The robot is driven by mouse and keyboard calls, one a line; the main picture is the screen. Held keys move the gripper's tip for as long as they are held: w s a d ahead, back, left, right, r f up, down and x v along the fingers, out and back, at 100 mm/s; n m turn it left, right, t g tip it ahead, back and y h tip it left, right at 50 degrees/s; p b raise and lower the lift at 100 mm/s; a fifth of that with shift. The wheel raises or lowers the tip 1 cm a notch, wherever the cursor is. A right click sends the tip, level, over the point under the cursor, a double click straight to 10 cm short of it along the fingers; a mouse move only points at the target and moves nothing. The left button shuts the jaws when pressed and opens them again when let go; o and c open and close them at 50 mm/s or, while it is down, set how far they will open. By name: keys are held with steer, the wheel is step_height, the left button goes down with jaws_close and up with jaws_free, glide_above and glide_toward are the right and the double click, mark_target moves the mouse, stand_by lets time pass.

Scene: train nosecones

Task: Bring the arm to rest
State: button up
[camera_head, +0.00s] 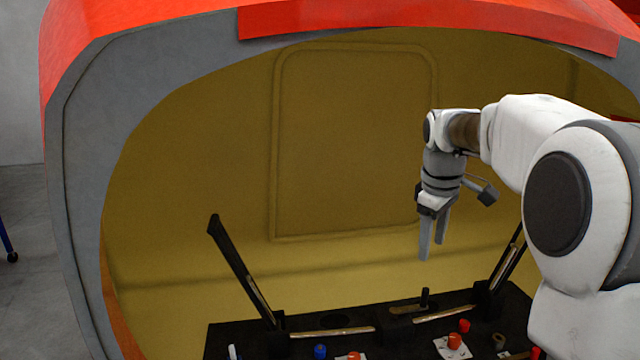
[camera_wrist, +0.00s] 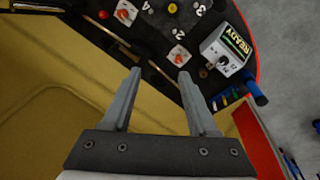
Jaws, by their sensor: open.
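My gripper (camera_head: 432,256) hangs from my raised white arm at the right of the head view, fingers pointing down. In the wrist view my gripper (camera_wrist: 161,75) is open, with two grey fingers apart and nothing between them. In the head view it is in front of the yellow inner wall (camera_head: 350,140) of the nosecone, above a dark work surface (camera_head: 240,335). It appears clear of the objects there.
The nosecone's red and grey rim (camera_head: 85,150) curves around the space. A black upright bar (camera_head: 238,265) leans at the left. Red knobs (camera_head: 454,341), a blue knob (camera_head: 320,351) and a READY box (camera_wrist: 227,48) sit on the dark surface.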

steer(key=s+a+r+m+t+p, duration=0.1)
steer(key=s+a+r+m, duration=0.15)
steer(key=s, duration=0.55)
steer(key=s+a+r+m+t+p, duration=0.1)
steer(key=s+a+r+m, duration=0.15)
steer(key=s, duration=0.55)
steer(key=s+a+f+m, duration=0.1)
steer(key=s+f, duration=0.1)
steer(key=s, duration=0.4)
steer(key=s+a+f+m+t+y, duration=0.1)
steer(key=s+f+m, duration=0.1)
steer(key=s, duration=0.4)
steer(key=shift+s+a+f+p, duration=0.3)
steer(key=shift+f+p, duration=0.05)
steer(key=shift+f, duration=0.2)
